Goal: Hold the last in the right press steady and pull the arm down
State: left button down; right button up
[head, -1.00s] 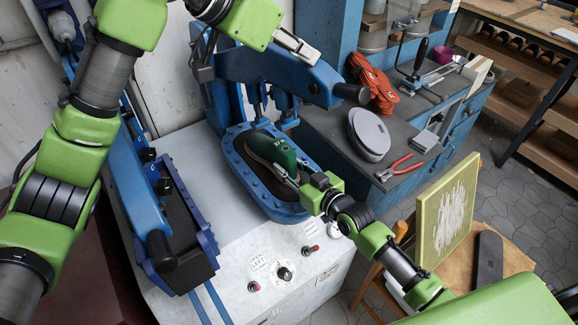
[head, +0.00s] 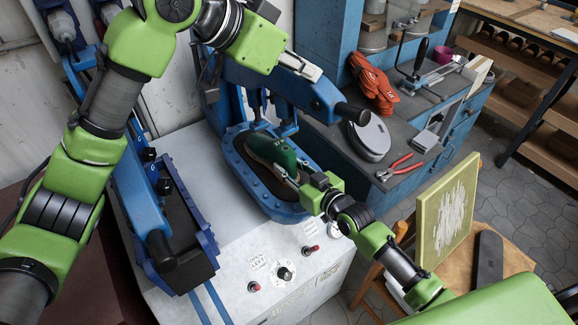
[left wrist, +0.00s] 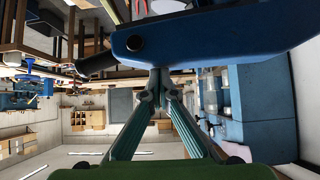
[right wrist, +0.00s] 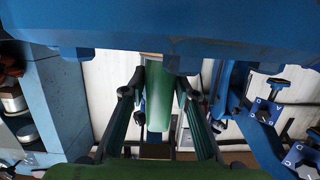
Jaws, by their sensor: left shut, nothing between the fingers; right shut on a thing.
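The right press (head: 236,165) has a blue tray-like bed with a green last (head: 270,152) on it. My right gripper (head: 291,173) is shut on the last; the right wrist view shows the last (right wrist: 158,95) between its fingers. The press's blue arm (head: 312,93), with a black handle (head: 352,114) at its end, slopes down above the last. My left gripper (head: 302,68) is shut and empty at the top of this arm. In the left wrist view its fingertips (left wrist: 160,75) meet just by the blue arm (left wrist: 215,38). Whether they touch it I cannot tell.
The left press (head: 140,195), with a black pad, stands to the left on the same white cabinet (head: 240,240). Knobs and switches (head: 285,273) are on its front. A blue bench (head: 420,110) with red pliers (head: 400,166) and a grey round object (head: 370,137) lies right.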

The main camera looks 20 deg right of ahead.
aim_at(314, 100)
dwell(0.3)
pick_arm(q)
jog(key=shift+s+d+f, duration=0.1)
jog(key=shift+s+f, duration=0.15)
jog(key=shift+f, duration=0.4)
jog(key=shift+s+d+f, duration=0.1)
jog(key=shift+s+f, duration=0.1)
jog(key=shift+f, duration=0.5)
jog(key=shift+s+f, duration=0.25)
jog(key=shift+f, duration=0.65)
jog(key=shift+s+f, duration=0.25)
jog(key=shift+f, duration=0.15)
pick_arm(e)
jog(key=shift+s+a+r, duration=0.1)
jog(key=shift+a, duration=0.05)
pick_arm(q)
jog(key=shift+s+r, duration=0.1)
jog(key=shift+r, duration=0.3)
pick_arm(e)
jog(key=shift+r, duration=0.1)
pick_arm(q)
notch_tip(314, 100, up, 6)
jog(key=shift+w+r, duration=0.25)
jog(key=shift+w, duration=0.05)
pick_arm(e)
jog(key=shift+f, duration=0.3)
